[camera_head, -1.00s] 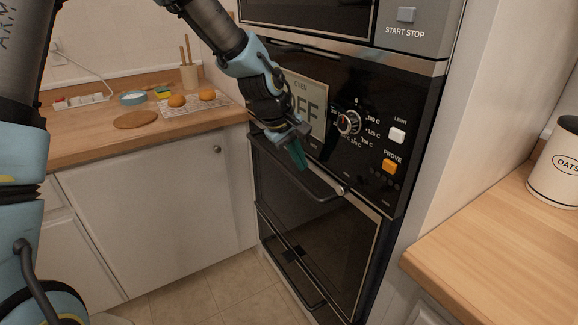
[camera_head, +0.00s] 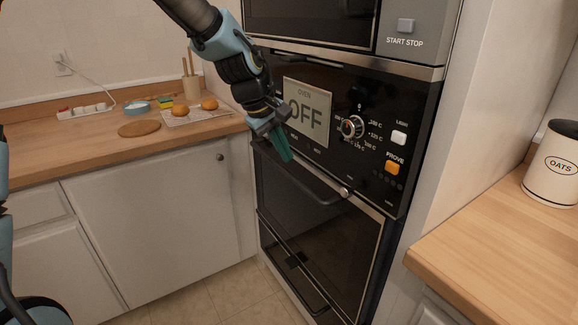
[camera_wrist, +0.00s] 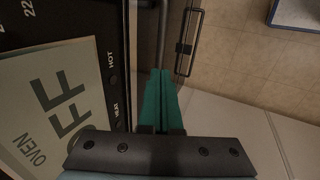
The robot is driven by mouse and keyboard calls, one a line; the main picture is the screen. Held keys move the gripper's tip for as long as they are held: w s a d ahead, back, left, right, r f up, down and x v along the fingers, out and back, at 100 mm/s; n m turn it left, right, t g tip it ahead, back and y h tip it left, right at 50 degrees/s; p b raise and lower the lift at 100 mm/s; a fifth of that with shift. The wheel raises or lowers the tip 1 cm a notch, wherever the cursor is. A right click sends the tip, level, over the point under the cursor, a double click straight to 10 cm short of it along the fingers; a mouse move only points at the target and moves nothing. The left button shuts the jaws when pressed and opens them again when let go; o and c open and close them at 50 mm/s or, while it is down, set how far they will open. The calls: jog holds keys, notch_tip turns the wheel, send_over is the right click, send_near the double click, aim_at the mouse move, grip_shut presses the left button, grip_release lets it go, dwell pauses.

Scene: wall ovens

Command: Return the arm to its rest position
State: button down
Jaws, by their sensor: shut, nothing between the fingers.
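My gripper (camera_head: 284,152) is in front of the oven's left side, just below the OFF display (camera_head: 307,113). Its green fingers are together and empty, pointing down toward the oven door handle (camera_head: 312,174). In the wrist view the green fingers (camera_wrist: 161,98) also lie side by side, with the OFF display (camera_wrist: 55,100) to their left. I cannot tell whether the fingertips touch the handle.
The oven door (camera_head: 325,215) is shut. A counter (camera_head: 75,155) at left holds buns, a round board (camera_head: 140,128) and a utensil pot. An oats tin (camera_head: 553,165) stands on the right counter (camera_head: 500,235). The floor (camera_head: 205,300) before the cabinets is clear.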

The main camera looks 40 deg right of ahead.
jog(key=shift+v, duration=2.05)
jog(key=w+a+f+t+y, duration=0.15)
jog(key=w+a, duration=0.25)
jog(key=a, duration=0.8)
jog(key=w+a+f+y, duration=0.1)
jog(key=w+a+f, duration=0.2)
jog(key=a, duration=0.9)
jog(key=s+a+f+y, duration=0.1)
jog(key=s+a, duration=0.1)
jog(key=a, duration=0.6)
jog(key=s+a+f+y, duration=0.1)
jog(key=s+a, duration=0.2)
jog(key=a, duration=0.6)
jog(key=shift+a+f+m, duration=0.15)
jog(key=shift+f+m, duration=0.15)
jog(key=shift+f, duration=0.05)
